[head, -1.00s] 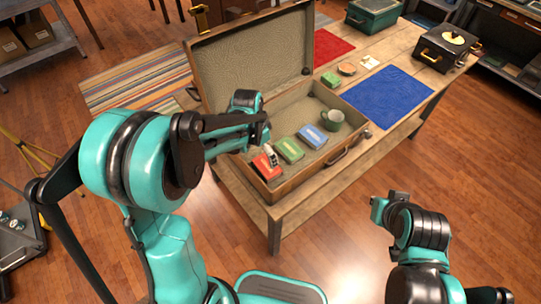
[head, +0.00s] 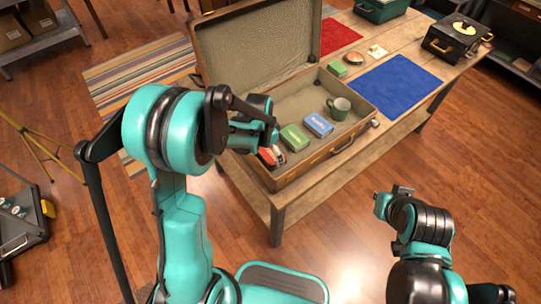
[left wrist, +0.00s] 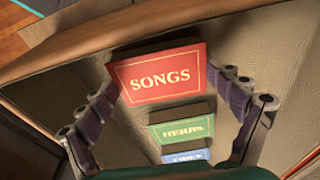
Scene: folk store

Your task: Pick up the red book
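The red book (head: 265,157), marked SONGS in the left wrist view (left wrist: 160,80), lies in the near left part of the open suitcase (head: 312,163). In the head view it is partly hidden by my left gripper (head: 271,155). In the left wrist view my left gripper (left wrist: 167,82) is open, its fingers on either side of the red book. The left fingertip is close to the book's edge; a small gap shows at the right. I cannot tell whether either finger touches it. My right gripper (head: 390,196) is away from the table, its fingers too unclear to read.
A green book (head: 295,138), a blue book (head: 319,124) and a green mug (head: 339,108) stand in the suitcase beyond the red book. The suitcase's raised lid (head: 255,55) is behind. A blue cloth (head: 397,85) lies on the wooden table to the right.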

